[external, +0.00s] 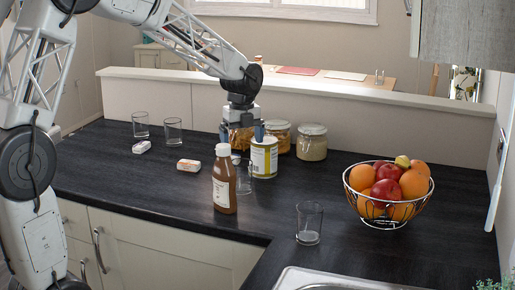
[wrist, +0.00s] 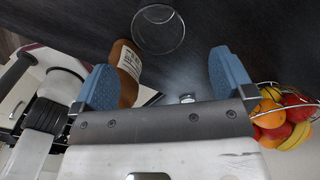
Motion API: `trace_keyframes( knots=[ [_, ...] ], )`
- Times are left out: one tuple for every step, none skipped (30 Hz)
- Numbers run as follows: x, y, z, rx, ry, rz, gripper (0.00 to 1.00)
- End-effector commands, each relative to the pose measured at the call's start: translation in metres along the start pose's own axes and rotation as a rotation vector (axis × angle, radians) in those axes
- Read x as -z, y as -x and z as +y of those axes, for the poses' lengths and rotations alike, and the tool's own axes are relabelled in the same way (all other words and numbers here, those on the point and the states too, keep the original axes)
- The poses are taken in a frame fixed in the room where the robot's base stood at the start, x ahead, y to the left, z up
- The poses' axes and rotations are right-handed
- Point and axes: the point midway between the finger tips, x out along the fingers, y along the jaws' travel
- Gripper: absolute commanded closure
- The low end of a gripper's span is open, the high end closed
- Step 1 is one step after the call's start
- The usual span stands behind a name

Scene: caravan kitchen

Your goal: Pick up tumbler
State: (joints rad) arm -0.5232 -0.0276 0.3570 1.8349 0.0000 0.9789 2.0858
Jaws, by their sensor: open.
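Several clear glass tumblers stand on the dark counter. One tumbler (external: 244,180) is just behind and right of the brown sauce bottle (external: 224,182), partly hidden by it. Another tumbler (external: 309,223) stands near the front edge, and a pair, a left tumbler (external: 140,125) and a right tumbler (external: 173,131), is at the back left. My gripper (external: 241,133) is open and empty, pointing down above the counter near the jars. In the wrist view a tumbler rim (wrist: 158,29) lies beyond my blue fingertips (wrist: 163,80), apart from them. Which tumbler is meant is unclear.
The bottle (wrist: 125,72) is close to the left finger in the wrist view. A labelled can (external: 264,157) and lidded jars (external: 312,142) stand behind. A wire fruit bowl (external: 389,220) is at right. The sink (external: 330,280) is in front.

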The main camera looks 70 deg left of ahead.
Motion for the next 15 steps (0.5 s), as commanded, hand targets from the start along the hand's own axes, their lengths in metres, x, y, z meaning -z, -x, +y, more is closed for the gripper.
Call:
trace_keyframes(
  knots=[
    [0.000, -0.011, 0.000, -0.001, 0.000, 0.000, 0.00],
    [0.000, -0.015, 0.000, -0.001, 0.000, 0.000, 0.00],
    [0.000, -0.019, 0.000, 0.000, 0.000, 0.000, 0.00],
    [0.000, -0.021, 0.000, 0.000, 0.000, 0.000, 0.00],
    [0.000, -0.022, 0.000, 0.001, 0.000, -0.001, 0.00],
    [0.000, -0.023, 0.000, 0.002, 0.000, -0.001, 0.00],
    [0.000, -0.023, 0.000, 0.002, 0.000, -0.001, 0.00],
    [0.000, -0.023, 0.000, 0.002, 0.000, -0.001, 0.00],
    [0.000, -0.023, 0.000, 0.002, 0.000, -0.001, 0.00],
    [0.000, -0.023, 0.000, 0.002, 0.000, -0.001, 0.00],
    [0.000, -0.023, 0.000, 0.002, 0.000, -0.001, 0.00],
    [0.000, -0.023, 0.000, 0.002, 0.000, -0.001, 0.00],
    [0.000, -0.023, 0.000, 0.001, 0.000, -0.001, 0.00],
    [0.000, -0.023, 0.000, 0.001, 0.000, -0.001, 0.00],
    [0.000, -0.024, 0.000, 0.001, 0.000, -0.001, 0.00]
  ],
)
